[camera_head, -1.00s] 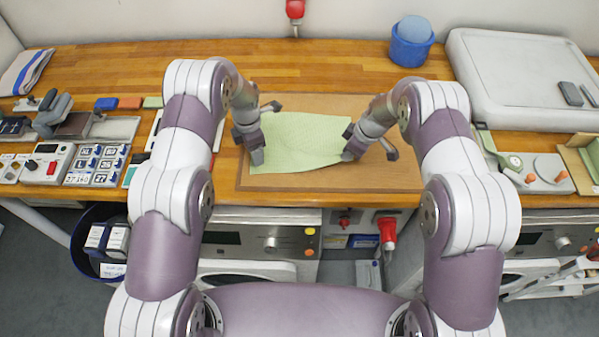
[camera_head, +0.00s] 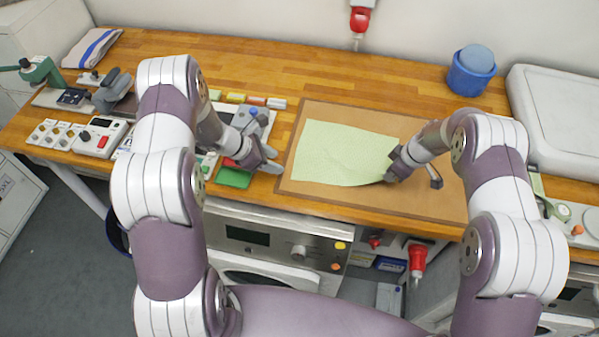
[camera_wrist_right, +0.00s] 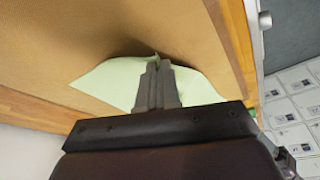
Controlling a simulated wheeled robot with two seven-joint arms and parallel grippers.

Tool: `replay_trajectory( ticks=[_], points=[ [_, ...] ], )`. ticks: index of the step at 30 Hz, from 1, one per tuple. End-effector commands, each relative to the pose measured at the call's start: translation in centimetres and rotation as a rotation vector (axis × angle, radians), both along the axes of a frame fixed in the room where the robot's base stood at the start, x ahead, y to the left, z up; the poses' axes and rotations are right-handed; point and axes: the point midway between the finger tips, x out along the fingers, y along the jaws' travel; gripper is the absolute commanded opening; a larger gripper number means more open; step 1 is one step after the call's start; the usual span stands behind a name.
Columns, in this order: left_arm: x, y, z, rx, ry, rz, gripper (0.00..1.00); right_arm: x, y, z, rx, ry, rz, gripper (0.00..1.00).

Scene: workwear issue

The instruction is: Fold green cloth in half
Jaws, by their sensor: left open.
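The green cloth (camera_head: 340,152) lies spread on the brown board (camera_head: 290,187), mostly flat with slight creases. My right gripper (camera_head: 391,176) is at the cloth's near right corner. In the right wrist view its fingers (camera_wrist_right: 157,68) are close together, with the green cloth (camera_wrist_right: 105,82) gathered at their tips and showing on both sides. My left gripper (camera_head: 272,161) is open and empty, left of the cloth and apart from it, near the board's left edge. The cloth's left edge is uncovered.
A green block (camera_head: 234,178) and other small items lie beside my left gripper. A blue bin (camera_head: 470,76) stands behind the board at the right, near a large pale case (camera_head: 565,120). Bare wooden bench (camera_head: 330,75) is free behind the board.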

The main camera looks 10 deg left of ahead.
Motion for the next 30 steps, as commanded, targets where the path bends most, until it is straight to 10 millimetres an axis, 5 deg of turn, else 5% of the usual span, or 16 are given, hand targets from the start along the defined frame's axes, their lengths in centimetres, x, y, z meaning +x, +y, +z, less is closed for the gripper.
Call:
replay_trajectory(
  ticks=[13,30],
  points=[
    [2.6,-4.2,-5.9,-0.001,0.004,-0.002,0.48,0.0,0.0,0.0,0.0,0.0,0.0,0.0],
    [3.1,-4.9,-6.8,-0.001,0.003,0.0,0.48,0.0,0.0,0.0,0.0,0.0,0.0,0.0]
  ],
)
